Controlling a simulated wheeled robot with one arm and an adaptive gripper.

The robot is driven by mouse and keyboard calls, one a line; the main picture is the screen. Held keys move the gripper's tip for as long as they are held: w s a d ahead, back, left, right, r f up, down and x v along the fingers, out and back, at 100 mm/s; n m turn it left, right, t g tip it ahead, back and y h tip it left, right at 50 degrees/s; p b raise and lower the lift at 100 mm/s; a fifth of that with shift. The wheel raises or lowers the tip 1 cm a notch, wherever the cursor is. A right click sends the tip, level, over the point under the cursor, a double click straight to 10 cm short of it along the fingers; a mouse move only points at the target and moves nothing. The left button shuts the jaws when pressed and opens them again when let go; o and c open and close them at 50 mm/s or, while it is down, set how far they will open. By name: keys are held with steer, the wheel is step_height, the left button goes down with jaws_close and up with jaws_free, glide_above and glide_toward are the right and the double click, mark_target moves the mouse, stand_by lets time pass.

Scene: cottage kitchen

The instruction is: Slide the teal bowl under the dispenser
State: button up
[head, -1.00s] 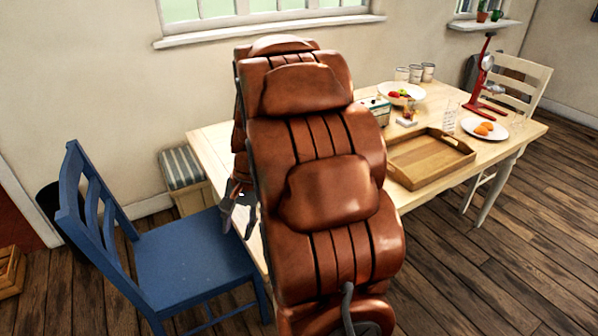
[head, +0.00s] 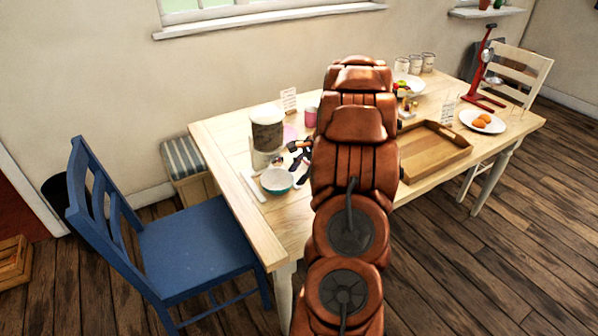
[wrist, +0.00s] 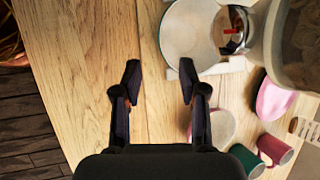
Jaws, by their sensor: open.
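The teal bowl (head: 277,181), pale inside, sits upright on the table near its front left part, just in front of the dispenser. It also shows in the wrist view (wrist: 184,38), beyond my fingertips. The dispenser (head: 267,130) is a tall jar-like body on a stand, with its tap facing the bowl. In the wrist view the dispenser (wrist: 288,45) is at the upper right, its tap overlapping the bowl's right edge. My gripper (wrist: 159,78) is open and empty, with bare wood between its fingers. In the head view my gripper (head: 298,163) is right of the bowl.
A pink mug (wrist: 275,148), a green mug (wrist: 246,160), a pink plate (wrist: 273,98) and a pale dish (wrist: 213,125) lie to the right in the wrist view. A white strip (head: 253,187) lies left of the bowl. A wooden tray (head: 435,152) stands farther right.

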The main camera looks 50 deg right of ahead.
steer(key=shift+p+x, duration=0.75)
steer(key=shift+x, duration=3.2)
jaws_close()
